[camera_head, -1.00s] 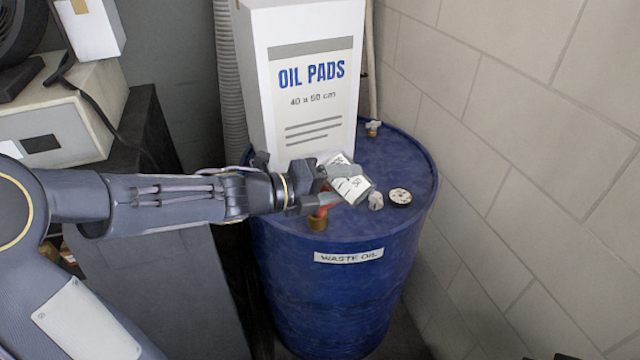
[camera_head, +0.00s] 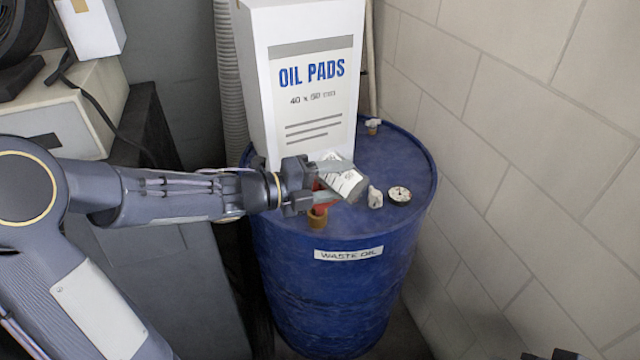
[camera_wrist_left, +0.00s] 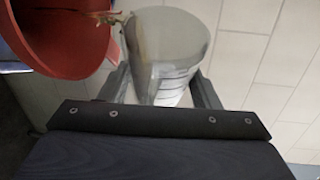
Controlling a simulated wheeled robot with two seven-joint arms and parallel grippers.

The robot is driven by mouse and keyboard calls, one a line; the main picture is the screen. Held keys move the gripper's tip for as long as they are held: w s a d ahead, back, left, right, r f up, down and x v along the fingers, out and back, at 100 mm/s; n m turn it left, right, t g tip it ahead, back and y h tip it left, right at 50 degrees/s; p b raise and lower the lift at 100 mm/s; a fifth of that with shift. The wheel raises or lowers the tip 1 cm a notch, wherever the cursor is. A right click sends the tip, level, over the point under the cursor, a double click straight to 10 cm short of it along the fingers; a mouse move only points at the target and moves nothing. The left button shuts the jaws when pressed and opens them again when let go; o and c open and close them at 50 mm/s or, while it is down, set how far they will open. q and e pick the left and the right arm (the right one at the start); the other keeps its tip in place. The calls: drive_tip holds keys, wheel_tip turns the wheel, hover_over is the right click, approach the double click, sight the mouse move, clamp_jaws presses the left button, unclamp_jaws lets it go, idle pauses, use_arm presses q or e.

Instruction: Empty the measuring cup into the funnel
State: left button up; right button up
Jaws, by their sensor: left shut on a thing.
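The measuring cup (camera_head: 343,183) is clear with a white printed label. My left gripper (camera_head: 331,183) is shut on it and holds it strongly tilted above the drum top. The red funnel (camera_head: 319,209) sits on the drum's brass fitting, mostly hidden behind the gripper. In the left wrist view the cup (camera_wrist_left: 172,45) is between the fingers, its mouth toward the funnel (camera_wrist_left: 62,38). A thin brownish streak (camera_wrist_left: 108,18) lies between the cup's mouth and the funnel's rim. Small dark parts, probably my right gripper (camera_head: 565,355), show at the bottom edge; their state is unclear.
The blue waste oil drum (camera_head: 330,290) carries a tall oil pads box (camera_head: 300,80), a small whitish piece (camera_head: 375,197) and a round gauge (camera_head: 399,195). A block wall (camera_head: 530,130) stands close on the right, a dark cabinet (camera_head: 165,290) on the left.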

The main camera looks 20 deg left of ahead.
use_arm(q)
drive_tip(key=shift+w+a+r+n+h+p, duration=0.25)
drive_tip(key=shift+r+n+h, duration=0.3)
drive_tip(key=shift+n, duration=0.45)
idle(0.7)
